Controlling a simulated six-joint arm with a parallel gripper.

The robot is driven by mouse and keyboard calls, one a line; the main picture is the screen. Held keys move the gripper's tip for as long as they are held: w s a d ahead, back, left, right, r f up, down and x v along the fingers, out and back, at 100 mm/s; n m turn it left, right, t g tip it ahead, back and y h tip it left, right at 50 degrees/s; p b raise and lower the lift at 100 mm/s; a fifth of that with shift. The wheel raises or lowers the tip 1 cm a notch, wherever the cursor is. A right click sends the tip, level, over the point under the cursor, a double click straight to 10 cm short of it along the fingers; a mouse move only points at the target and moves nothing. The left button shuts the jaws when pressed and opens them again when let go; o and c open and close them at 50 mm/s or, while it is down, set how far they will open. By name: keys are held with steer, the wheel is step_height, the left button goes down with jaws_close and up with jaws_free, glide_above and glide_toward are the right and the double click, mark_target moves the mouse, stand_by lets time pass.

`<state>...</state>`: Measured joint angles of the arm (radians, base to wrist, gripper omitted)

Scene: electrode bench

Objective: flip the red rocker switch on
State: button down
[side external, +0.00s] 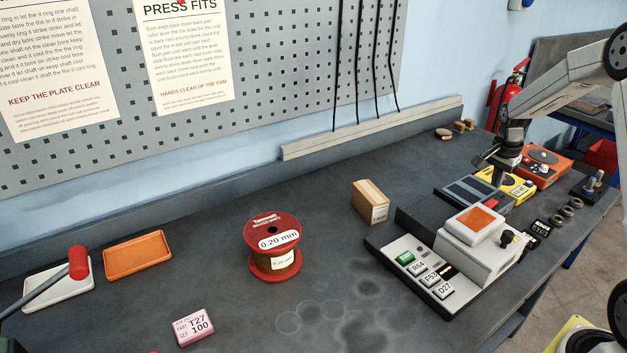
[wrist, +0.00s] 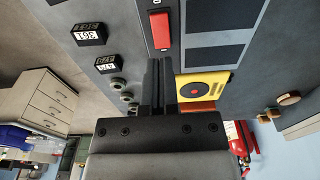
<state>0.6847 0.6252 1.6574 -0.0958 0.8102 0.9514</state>
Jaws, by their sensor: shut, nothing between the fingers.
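The red rocker switch (wrist: 161,31) sits on a grey panel strip in the wrist view, with a small white mark beside its far end. In the side view it is a small red patch (side external: 492,204) on the right end of a dark-panelled grey unit (side external: 452,202). My gripper (wrist: 159,64) is shut and empty. In the wrist view its fingertips point toward the switch, with a gap in the picture between them. In the side view my gripper (side external: 497,182) is over the far side of that unit, by the yellow box. I cannot tell its exact height or the rocker's tilt.
A yellow box (side external: 517,190) and an orange box (side external: 545,170) stand behind the unit. A grey device with an orange screen (side external: 474,223) stands in front. Small labelled blocks (side external: 541,229) and rings lie to the right. A wire spool (side external: 272,248) stands on the open bench at left.

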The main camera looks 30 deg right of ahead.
mark_target(494, 201)
step_height(494, 201, up, 8)
steer(key=a, duration=0.1)
steer(key=shift+r, duration=0.2)
stand_by(0.4)
steer(key=shift+d+h, duration=0.3)
steer(key=shift+d, duration=0.3)
steer(key=shift+f, duration=0.1)
steer(key=f, duration=0.4)
steer(key=d+f, duration=0.1)
steer(key=f, duration=0.4)
steer(key=d+f, duration=0.1)
steer(key=f, duration=0.3)
steer(key=shift+f, duration=0.35)
